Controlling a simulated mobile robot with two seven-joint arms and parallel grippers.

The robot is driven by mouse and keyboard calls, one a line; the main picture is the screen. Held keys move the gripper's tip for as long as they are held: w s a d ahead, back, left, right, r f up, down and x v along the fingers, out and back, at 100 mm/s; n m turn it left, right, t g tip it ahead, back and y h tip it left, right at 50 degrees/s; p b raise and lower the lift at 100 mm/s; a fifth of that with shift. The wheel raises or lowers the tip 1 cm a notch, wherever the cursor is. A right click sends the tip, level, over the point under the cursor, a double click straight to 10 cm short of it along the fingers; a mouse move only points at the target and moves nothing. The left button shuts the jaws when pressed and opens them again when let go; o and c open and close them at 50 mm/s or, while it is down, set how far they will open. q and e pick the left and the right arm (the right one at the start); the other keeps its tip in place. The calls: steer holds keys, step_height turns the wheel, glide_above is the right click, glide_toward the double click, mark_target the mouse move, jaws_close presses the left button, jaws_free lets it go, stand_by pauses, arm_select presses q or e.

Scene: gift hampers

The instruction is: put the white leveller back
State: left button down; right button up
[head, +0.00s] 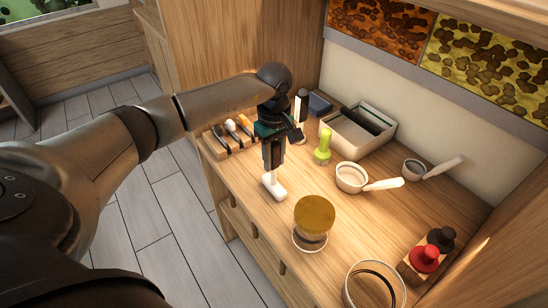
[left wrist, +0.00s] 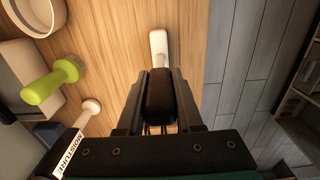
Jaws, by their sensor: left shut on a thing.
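The white leveller (head: 273,186) is under my left gripper (head: 273,155), near the front edge of the wooden counter. In the left wrist view, its white end (left wrist: 158,45) points away from me and its dark handle (left wrist: 160,95) sits between the fingers of my left gripper (left wrist: 158,78). The gripper is shut on that handle and points down. I cannot tell whether the white end touches the counter. A wooden rack (head: 216,148) with several tools stands at the left end of the counter, left of the gripper. My right gripper is not in view.
A green brush (head: 323,147) stands right of my gripper, with the white moisture meter (head: 301,108) behind. A white pan (head: 352,177), a grey-white tray (head: 378,143) and a gold-lidded jar (head: 314,213) are further right. Red and black knobbed pieces (head: 425,258) sit at the right. Bare counter lies between.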

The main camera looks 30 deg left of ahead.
arm_select(q)
steer(key=shift+f, duration=0.1)
stand_by(0.5)
steer(key=shift+c, duration=2.4)
jaws_free()
step_height(320, 180, up, 15)
steer(key=shift+r+p, duration=0.15)
steer(key=shift+p, duration=0.3)
